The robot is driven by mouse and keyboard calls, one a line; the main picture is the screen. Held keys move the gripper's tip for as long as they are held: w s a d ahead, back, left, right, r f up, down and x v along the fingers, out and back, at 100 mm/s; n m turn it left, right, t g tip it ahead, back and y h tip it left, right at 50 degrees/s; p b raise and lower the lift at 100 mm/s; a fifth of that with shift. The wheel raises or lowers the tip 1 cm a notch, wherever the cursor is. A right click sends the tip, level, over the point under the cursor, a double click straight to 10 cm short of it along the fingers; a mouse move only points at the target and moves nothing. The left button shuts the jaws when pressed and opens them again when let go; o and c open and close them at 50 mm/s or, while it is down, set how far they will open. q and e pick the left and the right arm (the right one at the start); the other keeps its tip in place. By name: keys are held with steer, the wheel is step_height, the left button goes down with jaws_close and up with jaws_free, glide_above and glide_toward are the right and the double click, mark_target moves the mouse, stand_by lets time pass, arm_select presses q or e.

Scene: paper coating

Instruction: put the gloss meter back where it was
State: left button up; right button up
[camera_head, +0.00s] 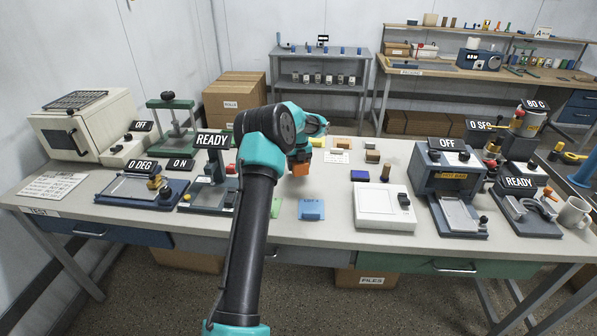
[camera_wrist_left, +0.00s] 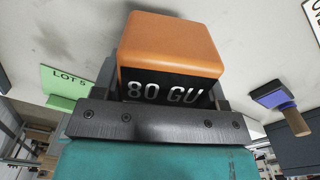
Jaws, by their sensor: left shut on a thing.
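The gloss meter is an orange block with a black face reading "80 GU". In the head view its orange body (camera_head: 301,169) shows below my left gripper (camera_head: 300,156), over the middle of the table. In the left wrist view the gloss meter (camera_wrist_left: 170,45) sits between the fingers of my left gripper (camera_wrist_left: 165,95), which is shut on it. I cannot tell how far its underside is from the tabletop. My right gripper is not in view.
A green "LOT 5" card (camera_wrist_left: 66,86) shows in the wrist view. A READY-labelled instrument (camera_head: 211,190) stands left of my arm, and an OFF-labelled oven (camera_head: 447,175) stands right.

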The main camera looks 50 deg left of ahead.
arm_select(q)
steer(key=shift+w+a+f, duration=0.2)
steer(key=shift+f, duration=1.55)
steer(key=shift+f, duration=0.15)
steer(key=o, duration=1.2)
step_height(320, 180, up, 12)
steer(key=shift+r, duration=0.15)
